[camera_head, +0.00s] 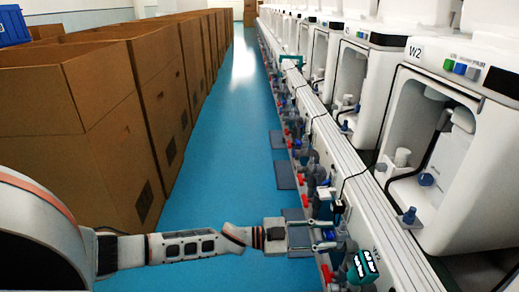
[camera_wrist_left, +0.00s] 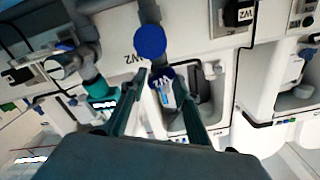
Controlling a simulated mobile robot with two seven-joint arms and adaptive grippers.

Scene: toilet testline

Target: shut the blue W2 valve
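In the left wrist view, a round blue knob (camera_wrist_left: 150,41) sits on a grey pipe just beyond the fingertips, with an upside-down W2 label beside it. A second dark blue part with white lettering (camera_wrist_left: 163,77) shows between the fingers. I cannot tell for sure which is the valve's handle. My left gripper (camera_wrist_left: 162,78) has its two fingers apart, with nothing visibly clamped. My right gripper is not in view.
A teal fitting (camera_head: 362,267) stands close to the right of my gripper. Red-handled valves (camera_head: 303,172) line the rail (camera_head: 345,150). A white W2 unit (camera_head: 455,140) stands on the right. Cardboard boxes (camera_head: 95,120) are on the left, with clear blue floor (camera_head: 235,130) between.

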